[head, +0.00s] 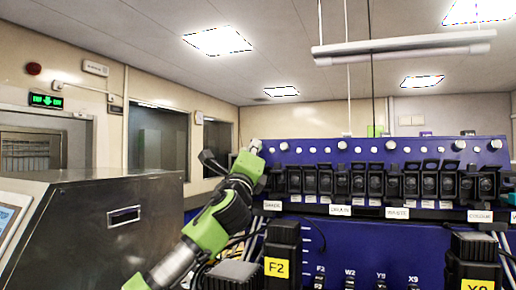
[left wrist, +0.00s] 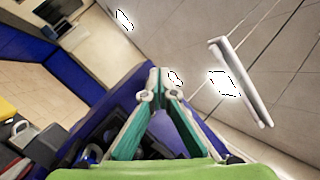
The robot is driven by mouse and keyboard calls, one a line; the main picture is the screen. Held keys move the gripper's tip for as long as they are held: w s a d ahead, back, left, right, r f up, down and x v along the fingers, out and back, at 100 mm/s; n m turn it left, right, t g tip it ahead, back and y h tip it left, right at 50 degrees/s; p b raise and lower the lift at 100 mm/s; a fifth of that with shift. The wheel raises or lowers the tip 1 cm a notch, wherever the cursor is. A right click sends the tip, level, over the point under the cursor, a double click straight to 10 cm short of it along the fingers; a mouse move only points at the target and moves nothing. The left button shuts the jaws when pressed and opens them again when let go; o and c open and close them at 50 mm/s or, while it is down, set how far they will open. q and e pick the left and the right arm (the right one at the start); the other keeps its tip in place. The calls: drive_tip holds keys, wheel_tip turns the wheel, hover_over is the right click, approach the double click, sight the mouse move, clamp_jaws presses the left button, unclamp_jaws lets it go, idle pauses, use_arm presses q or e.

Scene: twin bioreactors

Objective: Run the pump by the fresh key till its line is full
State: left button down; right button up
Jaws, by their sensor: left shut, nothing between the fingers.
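A blue panel (head: 340,245) stands at the right in the head view, with a row of black units (head: 357,182) along it and white knobs above them. Small white labels (head: 397,213) sit under the row; I cannot make out one that reads fresh. My right gripper is out of view.
A steel cabinet (head: 110,230) with a screen at its edge fills the left of the head view. Another black box with a yellow label (head: 480,284) stands at the lower right. Cables run beside my left arm. The left wrist view shows open floor (left wrist: 40,80) at the left.

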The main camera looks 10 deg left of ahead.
use_arm(q)
drive_tip(key=shift+s+a+r, duration=0.1)
drive_tip(key=shift+s+r, duration=0.05)
drive_tip(key=shift+s, duration=0.4)
drive_tip(key=shift+s+a+r, duration=0.15)
drive_tip(key=shift+s+r, duration=0.05)
drive_tip(key=shift+s, duration=0.6)
drive_tip(key=shift+s+a+r, duration=0.2)
drive_tip(key=shift+s+r, duration=0.05)
drive_tip(key=shift+s, duration=0.5)
drive_tip(key=shift+s+a+r, duration=0.15)
drive_tip(key=shift+s+r, duration=0.05)
drive_tip(key=shift+s, duration=0.6)
drive_tip(key=shift+w+d+f, duration=0.15)
drive_tip(key=shift+w, duration=0.45)
drive_tip(key=shift+w+d+f, duration=0.1)
drive_tip(key=shift+w+f, duration=0.05)
drive_tip(key=shift+w, duration=0.4)
drive_tip(key=shift+w+d+f+p, duration=0.1)
drive_tip(key=shift+w+f+p, duration=0.05)
drive_tip(key=shift+w+p, duration=0.25)
drive_tip(key=shift+w, duration=0.25)
